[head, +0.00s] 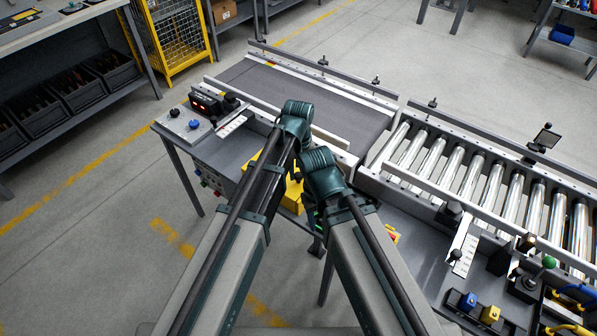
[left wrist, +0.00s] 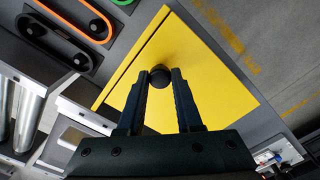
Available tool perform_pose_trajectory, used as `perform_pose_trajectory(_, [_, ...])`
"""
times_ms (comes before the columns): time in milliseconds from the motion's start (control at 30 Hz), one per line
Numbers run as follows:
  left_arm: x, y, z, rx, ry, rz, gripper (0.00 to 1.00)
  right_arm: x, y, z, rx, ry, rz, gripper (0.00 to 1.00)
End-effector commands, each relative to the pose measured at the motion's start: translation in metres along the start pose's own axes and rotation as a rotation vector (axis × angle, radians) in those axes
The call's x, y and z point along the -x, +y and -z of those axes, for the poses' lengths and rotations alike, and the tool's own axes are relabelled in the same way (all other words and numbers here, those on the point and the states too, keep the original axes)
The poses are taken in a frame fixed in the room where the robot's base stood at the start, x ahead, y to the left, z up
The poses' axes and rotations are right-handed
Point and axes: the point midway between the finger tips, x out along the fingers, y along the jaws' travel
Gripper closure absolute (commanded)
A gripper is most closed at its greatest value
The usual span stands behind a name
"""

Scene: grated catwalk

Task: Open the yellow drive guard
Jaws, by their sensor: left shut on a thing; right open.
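The yellow drive guard (head: 293,196) is on the side of the conveyor, largely hidden behind my arms in the head view. In the left wrist view it is a flat yellow panel (left wrist: 208,72) with a round black knob (left wrist: 160,76). My left gripper (left wrist: 160,88) is shut on the knob, one finger on each side. My arm hides this grip in the head view. I cannot tell how far the guard stands open. My right gripper (head: 317,246) is low beside the conveyor in the head view, mostly hidden below its wrist; it is open and apart from the knob.
An orange belt (left wrist: 72,28) and a green belt lie beside the guard in the left wrist view. The flat conveyor (head: 300,90) and roller conveyor (head: 480,175) stand beyond my arms. A control box (head: 213,104) sits left. Floor at left is clear.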

Motion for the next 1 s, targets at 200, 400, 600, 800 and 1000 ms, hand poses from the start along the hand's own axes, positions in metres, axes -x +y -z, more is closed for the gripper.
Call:
perform_pose_trajectory(200, [0.0, 0.0, 0.0, 0.0, 0.0, 0.0, 1.0, 0.0, 0.0, 0.0, 0.0, 0.0, 0.0, 0.5])
perform_pose_trajectory(400, [0.0, 0.0, 0.0, 0.0, 0.0, 0.0, 1.0, 0.0, 0.0, 0.0, 0.0, 0.0, 0.0, 0.5])
perform_pose_trajectory(600, [0.0, 0.0, 0.0, 0.0, 0.0, 0.0, 1.0, 0.0, 0.0, 0.0, 0.0, 0.0, 0.0, 0.5])
perform_pose_trajectory(800, [0.0, -0.013, 0.014, 0.003, 0.0, 0.0, 1.0, 0.0, 0.0, 0.0, 0.0, 0.0, 0.0, 0.5])
perform_pose_trajectory(1000, [0.0, -0.048, 0.051, 0.006, 0.0, 0.001, 1.0, 0.0, 0.0, 0.0, 0.0, 0.0, 0.0, 0.5])
